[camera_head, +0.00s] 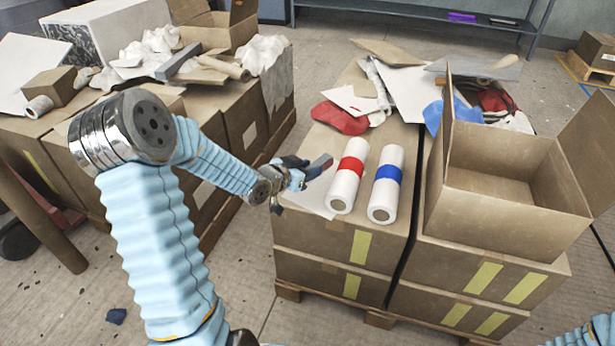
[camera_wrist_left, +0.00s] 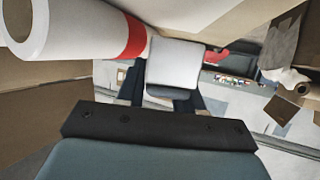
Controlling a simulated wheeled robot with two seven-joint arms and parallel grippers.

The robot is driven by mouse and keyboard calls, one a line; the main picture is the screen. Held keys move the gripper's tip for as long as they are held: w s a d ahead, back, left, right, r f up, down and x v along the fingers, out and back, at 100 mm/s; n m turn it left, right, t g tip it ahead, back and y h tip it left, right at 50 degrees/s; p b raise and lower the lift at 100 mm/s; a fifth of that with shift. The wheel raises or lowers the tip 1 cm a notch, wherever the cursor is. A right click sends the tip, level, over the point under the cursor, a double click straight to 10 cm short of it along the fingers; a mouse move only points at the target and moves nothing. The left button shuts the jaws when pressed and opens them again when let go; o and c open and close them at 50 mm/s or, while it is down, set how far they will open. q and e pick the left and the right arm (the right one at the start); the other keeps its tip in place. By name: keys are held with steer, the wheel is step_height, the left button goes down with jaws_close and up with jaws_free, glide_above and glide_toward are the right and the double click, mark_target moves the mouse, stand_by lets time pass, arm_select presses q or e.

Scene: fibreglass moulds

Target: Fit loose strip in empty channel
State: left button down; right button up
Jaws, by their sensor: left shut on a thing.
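My left gripper (camera_head: 298,176) is over the near left part of the middle carton stack, left of the red-banded roll. It is shut on a small block (camera_wrist_left: 173,66), pale grey in the left wrist view, with the dark fingers on either side. A blue-banded white roll (camera_head: 386,184) lies to the right. I cannot make out a loose strip or a channel. My right gripper is out of view.
An open carton (camera_head: 505,206) stands on the right. Behind the rolls lie a red cloth (camera_head: 341,118), a blue cloth (camera_head: 455,112) and sheets. Cartons with white crumpled material (camera_head: 262,52) fill the left. Bare floor (camera_head: 258,285) shows between the stacks.

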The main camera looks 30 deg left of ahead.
arm_select(q)
steer(key=shift+w+a+f, duration=0.1)
steer(key=shift+a+f, duration=0.1)
steer(key=shift+f, duration=0.05)
steer(key=shift+a+f, duration=0.1)
steer(key=shift+f, duration=1.5)
steer(key=shift+f+b, duration=0.25)
steer(key=shift+b, duration=0.1)
steer(key=c, duration=0.7)
jaws_free()
steer(key=shift+c, duration=0.2)
steer(key=shift+r, duration=0.15)
